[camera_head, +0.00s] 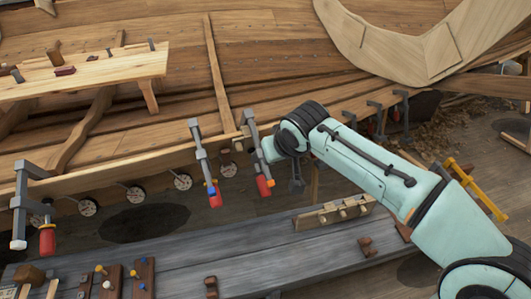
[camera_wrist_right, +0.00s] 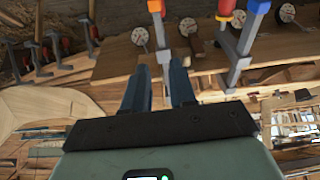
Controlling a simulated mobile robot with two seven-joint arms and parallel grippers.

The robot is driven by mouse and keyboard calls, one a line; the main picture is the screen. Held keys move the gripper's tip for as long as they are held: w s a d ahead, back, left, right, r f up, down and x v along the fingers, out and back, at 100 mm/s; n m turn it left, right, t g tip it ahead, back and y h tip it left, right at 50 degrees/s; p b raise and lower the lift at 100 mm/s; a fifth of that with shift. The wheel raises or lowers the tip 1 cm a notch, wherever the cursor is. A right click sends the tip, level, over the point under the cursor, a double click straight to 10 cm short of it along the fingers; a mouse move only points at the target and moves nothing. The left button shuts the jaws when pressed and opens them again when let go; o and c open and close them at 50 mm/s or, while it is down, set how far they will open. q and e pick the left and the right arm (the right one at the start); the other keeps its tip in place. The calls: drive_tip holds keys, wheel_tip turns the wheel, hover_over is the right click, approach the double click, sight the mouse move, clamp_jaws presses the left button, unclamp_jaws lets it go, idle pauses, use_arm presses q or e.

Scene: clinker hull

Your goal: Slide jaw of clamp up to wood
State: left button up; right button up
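A grey bar clamp (camera_head: 257,150) with a red handle hangs on the hull's plank edge (camera_head: 150,158) in the head view. My right gripper is just right of it there, its fingertips hidden behind my wrist. In the right wrist view my right gripper (camera_wrist_right: 159,85) has its two blue-grey fingers apart. The bar of this clamp (camera_wrist_right: 161,44) runs down toward the gap between them; I cannot tell whether they touch it. A second clamp (camera_head: 204,160) hangs to the left, also in the wrist view (camera_wrist_right: 238,45). My left gripper is not in view.
Another clamp (camera_head: 28,200) is at the far left, and further clamps (camera_head: 376,118) stand on the right. Round pale discs (camera_head: 135,194) line the hull below the edge. A grey bench (camera_head: 180,255) with small tools lies in front. A wooden trestle (camera_head: 90,75) stands upper left.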

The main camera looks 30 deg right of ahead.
sight(266, 168)
drive_tip(key=b+x, duration=0.4)
drive_tip(key=x, duration=0.7)
drive_tip(key=shift+f, duration=0.4)
drive_tip(key=shift+x, duration=0.95)
drive_tip(key=shift+a, duration=0.1)
drive_tip(key=shift+c, duration=0.4)
drive_tip(key=shift+w+r+p, duration=0.45)
drive_tip(key=shift+w+p, duration=0.2)
drive_tip(key=shift+w, duration=0.15)
drive_tip(key=shift+w+r+p, duration=0.15)
drive_tip(key=shift+w+p, duration=0.4)
drive_tip(key=shift+w, duration=0.1)
drive_tip(key=shift+w+d+r+p, duration=0.2)
drive_tip(key=shift+w+r+p, duration=0.15)
drive_tip(key=shift+p, duration=0.15)
